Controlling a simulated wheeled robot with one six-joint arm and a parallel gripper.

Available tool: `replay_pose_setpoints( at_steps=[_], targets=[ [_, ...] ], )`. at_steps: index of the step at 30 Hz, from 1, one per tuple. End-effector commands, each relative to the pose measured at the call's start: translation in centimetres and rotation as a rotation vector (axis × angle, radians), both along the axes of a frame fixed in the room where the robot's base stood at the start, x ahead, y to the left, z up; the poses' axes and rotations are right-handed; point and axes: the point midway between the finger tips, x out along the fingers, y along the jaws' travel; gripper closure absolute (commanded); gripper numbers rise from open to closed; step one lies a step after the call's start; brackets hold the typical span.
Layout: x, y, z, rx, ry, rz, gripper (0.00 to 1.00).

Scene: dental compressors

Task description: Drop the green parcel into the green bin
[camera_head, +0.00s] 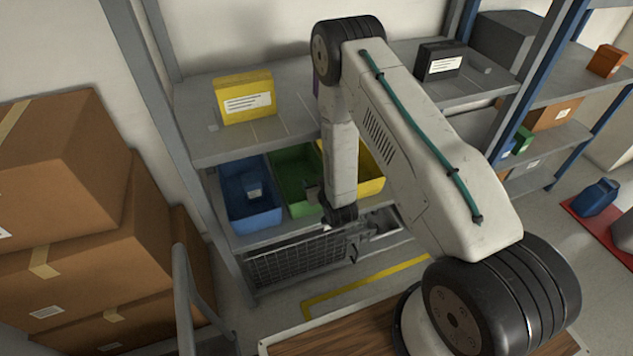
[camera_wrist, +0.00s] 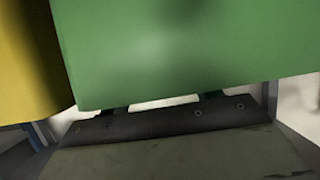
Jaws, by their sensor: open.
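The green bin (camera_head: 291,168) stands on the lower shelf between a blue and a yellow bin. My gripper (camera_head: 338,214) is open, low at the front of the green and yellow bins. A small greyish shape overlaps the green bin beside my gripper; I cannot tell whether it is a finger or a parcel. In the wrist view a large plain green surface (camera_wrist: 180,50) fills the top, very close. I cannot tell whether it is the bin or the green parcel. I cannot make out the green parcel for certain in the head view.
The blue bin (camera_head: 240,205) holds a small blue box (camera_head: 254,191). The yellow bin (camera_head: 370,181) is partly hidden by my arm. A yellow parcel (camera_head: 245,101) and a black parcel (camera_head: 440,62) stand on the shelf above. Cardboard boxes (camera_head: 60,225) are stacked at left.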

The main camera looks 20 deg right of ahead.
Motion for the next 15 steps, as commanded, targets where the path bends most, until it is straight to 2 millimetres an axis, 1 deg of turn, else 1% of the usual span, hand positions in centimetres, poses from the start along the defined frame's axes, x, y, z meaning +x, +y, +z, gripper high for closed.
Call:
replay_pose_setpoints(
  at_steps=[2,6,8,15],
  targets=[
    [0.0,0.0,0.2,0.000,0.000,0.000,0.37],
    [-0.2,0.0,1.5,0.000,0.001,0.000,0.37],
    [-1.4,0.0,1.7,0.000,0.003,0.000,0.37],
    [-6.5,0.0,3.8,0.000,0.004,0.000,0.37]
  ],
)
